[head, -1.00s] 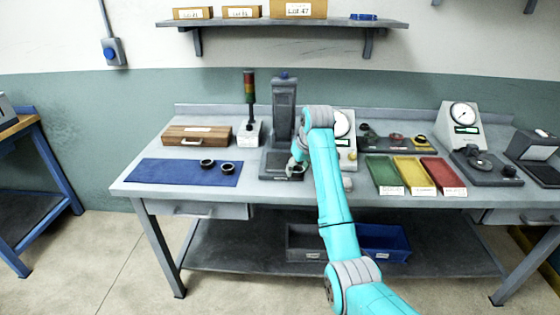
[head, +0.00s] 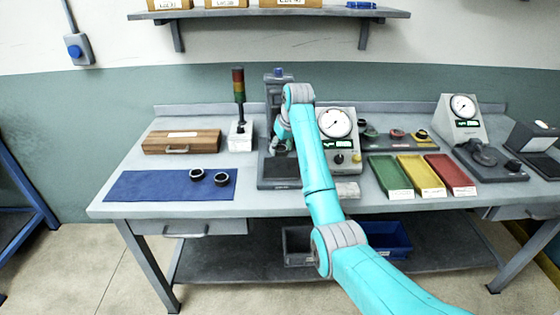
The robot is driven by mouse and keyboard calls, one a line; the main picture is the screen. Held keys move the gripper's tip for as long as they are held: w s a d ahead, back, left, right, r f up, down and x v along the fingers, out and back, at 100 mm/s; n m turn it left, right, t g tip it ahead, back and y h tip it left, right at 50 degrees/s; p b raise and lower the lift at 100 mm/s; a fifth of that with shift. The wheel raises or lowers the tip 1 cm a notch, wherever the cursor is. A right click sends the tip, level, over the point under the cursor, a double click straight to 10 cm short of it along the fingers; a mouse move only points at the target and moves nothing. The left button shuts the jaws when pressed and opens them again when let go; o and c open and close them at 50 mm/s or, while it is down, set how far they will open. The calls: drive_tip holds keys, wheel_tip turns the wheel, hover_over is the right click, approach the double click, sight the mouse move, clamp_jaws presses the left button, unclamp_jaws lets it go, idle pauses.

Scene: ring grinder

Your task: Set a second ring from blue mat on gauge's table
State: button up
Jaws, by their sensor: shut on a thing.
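The blue mat (head: 150,186) lies at the left front of the bench. Two dark rings, one left (head: 197,174) and one right (head: 221,179), lie close together at its right end. The gauge stand (head: 278,90) is a grey column with a blue top and a dark base plate (head: 280,183), right of the mat. A white dial readout (head: 336,122) stands beside it. My gripper (head: 282,148) is in front of the column, above the base plate. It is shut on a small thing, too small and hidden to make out. My arm covers part of the stand and readout.
A signal tower (head: 239,105) and wooden box (head: 182,141) stand behind the mat. Green (head: 389,172), yellow (head: 418,172) and red (head: 447,171) trays lie to the right. A second dial gauge (head: 463,120) stands beyond them. The mat's left part is bare.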

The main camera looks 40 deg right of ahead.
sight(279, 166)
drive_tip(key=shift+f, duration=2.8)
drive_tip(key=shift+f, duration=0.1)
drive_tip(key=o, duration=1.2)
drive_tip(key=shift+o, duration=0.2)
drive_tip(key=v, duration=1.2)
drive_tip(key=shift+s, duration=0.1)
